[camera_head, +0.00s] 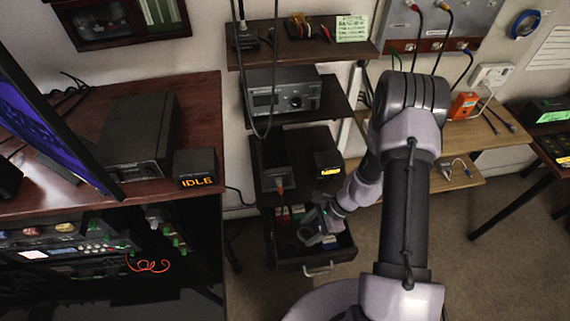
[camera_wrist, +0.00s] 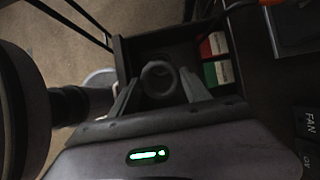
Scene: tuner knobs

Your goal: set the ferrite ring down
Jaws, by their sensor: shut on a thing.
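The ferrite ring (camera_wrist: 159,78) is a dark grey ring between my two fingers in the wrist view. My gripper (camera_wrist: 160,88) is shut on it. In the head view my gripper (camera_head: 312,234) reaches down at the open drawer (camera_head: 290,262). The drawer's dark wall (camera_wrist: 123,62) also shows around the ring in the wrist view. I cannot tell whether the ring touches the drawer floor. In the head view the ring cannot be made out clearly against the gripper.
A red and white box (camera_wrist: 213,45) and a green and white box (camera_wrist: 218,72) lie in the drawer, right of the ring. The drawer's pale handle (camera_head: 319,269) faces forward. A shelf with a dark device (camera_head: 273,180) and a small black box (camera_head: 328,163) stands above the drawer.

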